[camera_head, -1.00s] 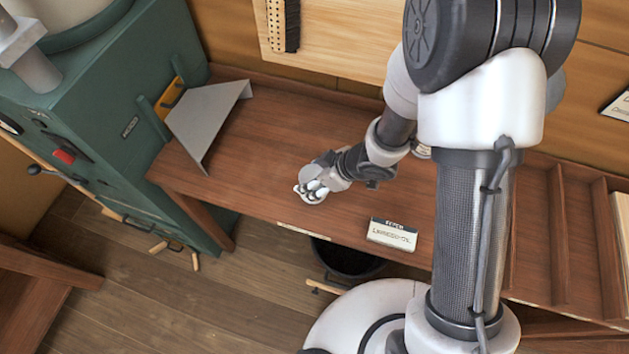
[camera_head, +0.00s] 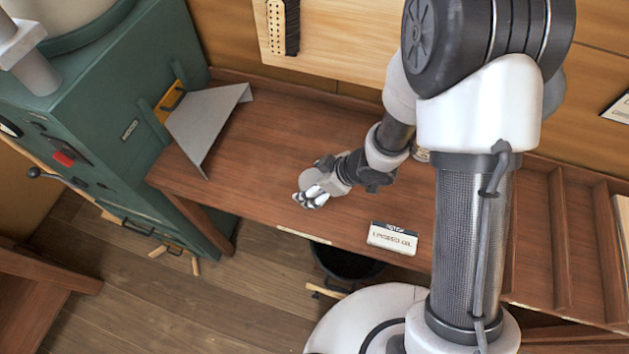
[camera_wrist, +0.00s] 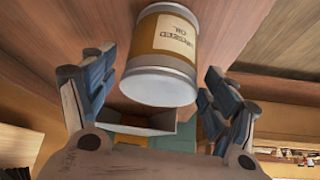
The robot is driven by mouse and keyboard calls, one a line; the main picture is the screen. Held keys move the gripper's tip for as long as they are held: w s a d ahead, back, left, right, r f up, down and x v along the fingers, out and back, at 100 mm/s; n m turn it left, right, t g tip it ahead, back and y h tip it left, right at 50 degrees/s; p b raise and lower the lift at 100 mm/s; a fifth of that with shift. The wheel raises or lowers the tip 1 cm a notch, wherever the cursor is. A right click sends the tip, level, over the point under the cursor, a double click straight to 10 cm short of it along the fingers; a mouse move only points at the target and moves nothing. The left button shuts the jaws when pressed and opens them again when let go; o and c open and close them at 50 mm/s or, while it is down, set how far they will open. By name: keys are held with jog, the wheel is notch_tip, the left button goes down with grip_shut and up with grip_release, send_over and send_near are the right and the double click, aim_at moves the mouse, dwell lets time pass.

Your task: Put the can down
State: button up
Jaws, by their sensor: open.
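The can (camera_wrist: 168,55) shows in the wrist view, with a pale lid-like end, a gold-brown band and a lettered label reading partly "OIL". It lies ahead of my gripper (camera_wrist: 155,100), between the two spread fingers, with a visible gap on each side. The brown bench surface fills the picture behind it; I cannot tell for sure that it touches the wood. In the head view my gripper (camera_head: 314,194) is low over the front part of the bench (camera_head: 260,150). The can is hard to separate from the fingers there.
A bent grey metal sheet (camera_head: 208,125) stands at the bench's left, against a green machine (camera_head: 100,130). A sign reading linseed oil (camera_head: 393,238) stands at the front edge, right of my gripper. A dark bucket (camera_head: 345,262) is below. Bench around my gripper is mostly clear.

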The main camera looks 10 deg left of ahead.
jog(key=shift+d+r+p, duration=0.15)
jog(key=shift+r+p, duration=0.15)
jog(key=shift+r, duration=0.2)
jog(key=w+d+r+m+t+h+p, duration=0.2)
jog(key=d+r+m+t+h+p, duration=0.15)
jog(key=d+r, duration=0.85)
jog(key=w+d+r+m+t+h+p, duration=0.2)
jog(key=w+d+r+m+h, duration=0.15)
jog(key=d+r, duration=0.95)
jog(key=s+d+r+m+g+h, duration=0.1)
jog(key=s+d+r+m, duration=0.1)
jog(key=s+r+m, duration=0.5)
jog(key=s+a+r+g, duration=0.1)
jog(key=s, duration=0.5)
jog(key=s+a+r+y, duration=0.1)
jog(key=s+a+r, duration=0.1)
jog(key=s, duration=0.5)
jog(key=shift+s+a+m+g+y, duration=0.15)
jog(key=shift+a+m+g+y, duration=0.15)
jog(key=shift+m+g, duration=0.1)
